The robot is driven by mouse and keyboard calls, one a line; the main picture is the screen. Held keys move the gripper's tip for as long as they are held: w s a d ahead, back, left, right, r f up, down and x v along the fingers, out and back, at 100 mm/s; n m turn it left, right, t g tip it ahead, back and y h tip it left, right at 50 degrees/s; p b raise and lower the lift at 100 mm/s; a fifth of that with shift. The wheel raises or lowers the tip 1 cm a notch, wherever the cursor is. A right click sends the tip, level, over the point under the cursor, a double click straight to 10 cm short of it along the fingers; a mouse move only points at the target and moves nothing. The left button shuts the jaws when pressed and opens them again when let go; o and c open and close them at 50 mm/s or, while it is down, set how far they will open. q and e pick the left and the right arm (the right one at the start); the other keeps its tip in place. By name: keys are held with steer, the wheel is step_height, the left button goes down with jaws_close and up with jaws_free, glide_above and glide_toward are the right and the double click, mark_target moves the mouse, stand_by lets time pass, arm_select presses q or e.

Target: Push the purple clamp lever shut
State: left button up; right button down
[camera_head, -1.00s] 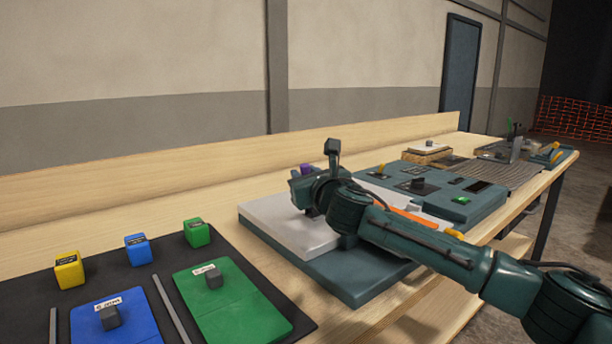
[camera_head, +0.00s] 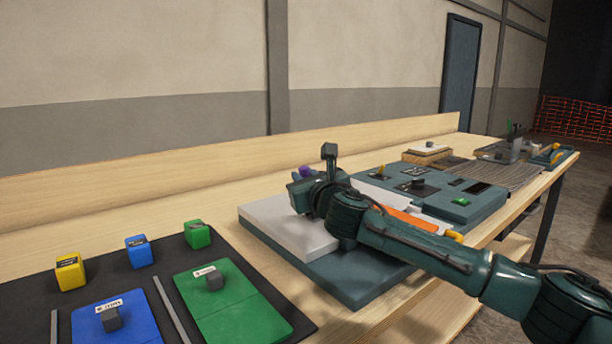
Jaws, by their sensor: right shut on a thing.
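The purple clamp lever (camera_head: 305,172) shows only as a small purple bit at the far side of the white-topped console block, just behind my right gripper. My right gripper (camera_head: 298,188) is low over the block's back part, right against the lever, and is shut on it. Its fingertips and most of the lever are hidden by my wrist, so the lever's angle cannot be told. The block's white plate (camera_head: 275,222) lies on a dark teal base (camera_head: 352,290). My left gripper is not in view.
A teal panel (camera_head: 475,205) with switches and an orange strip (camera_head: 412,220) lies to the right, partly under my arm. On the left, a black mat (camera_head: 240,250) holds green and blue plates and small coloured cubes. Bare wood lies behind the block.

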steer(key=shift+s+a+n, duration=0.1)
steer(key=shift+a+n, duration=0.1)
steer(key=shift+n, duration=0.1)
steer(key=shift+s+a+n+p, duration=0.15)
steer(key=shift+n+p, duration=0.15)
steer(key=shift+p, duration=0.15)
steer(key=shift+s+a+f+n, duration=0.1)
steer(key=shift+a+n, duration=0.05)
steer(key=shift+n, duration=0.15)
steer(key=shift+s+a+f+n+t+p, duration=0.2)
steer(key=shift+n+t+p, duration=0.1)
steer(key=shift+n+p, duration=0.1)
steer(key=shift+s+a+f+n+y, duration=0.2)
steer(key=shift+a+n+y, duration=0.15)
steer(key=shift+n, duration=0.45)
steer(key=shift+s+a+f+n+t+y+p, duration=0.2)
steer(key=shift+a+f+n+t+y+p, duration=0.15)
steer(key=shift+n, duration=0.55)
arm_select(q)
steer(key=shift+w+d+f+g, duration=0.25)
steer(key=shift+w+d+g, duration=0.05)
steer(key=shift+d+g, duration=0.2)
arm_select(e)
steer(key=shift+s+a+f+n, duration=0.1)
steer(key=shift+s+f+n, duration=0.05)
steer(key=shift+n, duration=0.25)
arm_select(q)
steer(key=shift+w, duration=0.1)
